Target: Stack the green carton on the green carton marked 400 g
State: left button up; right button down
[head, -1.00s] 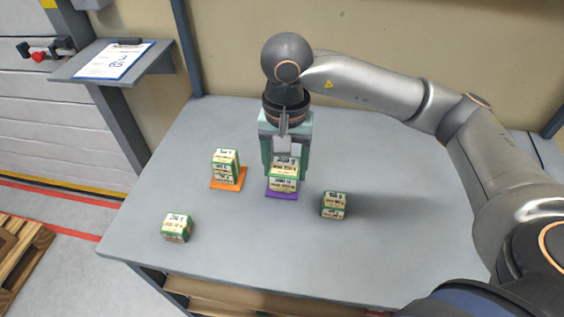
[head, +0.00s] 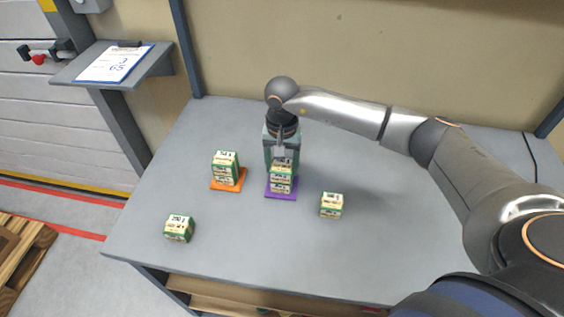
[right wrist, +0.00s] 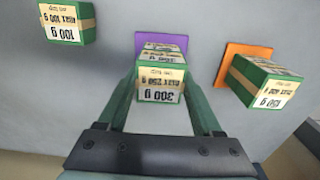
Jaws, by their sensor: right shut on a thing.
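My right gripper (head: 282,158) is over the purple mat (head: 283,195), shut on a green carton (head: 282,169) with a cream label. The held carton sits directly above another green carton (head: 281,186) on that mat, with no clear gap in the head view. In the right wrist view the gripper fingers flank a carton reading 300 g (right wrist: 160,90), in front of the purple mat (right wrist: 178,42). I cannot make out a 400 g mark for certain. My left gripper is not in view.
A green carton stack (head: 225,167) stands on an orange mat (head: 229,186) to the left. A loose carton (head: 179,228) lies at the front left, another (head: 331,205) to the right of the purple mat. The grey table (head: 390,240) is clear at the right.

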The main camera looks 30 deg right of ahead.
aim_at(282, 165)
jog(key=shift+f, duration=0.1)
jog(key=shift+f+b, duration=0.15)
jog(key=shift+b, duration=0.15)
jog(key=shift+c, duration=0.2)
grip_release()
jog(key=shift+r+p, duration=0.3)
jog(key=shift+p, duration=0.05)
notch_tip(282, 165, up, 12)
jog(key=b, duration=0.1)
jog(key=shift+b, duration=0.35)
jog(key=shift+f, duration=0.1)
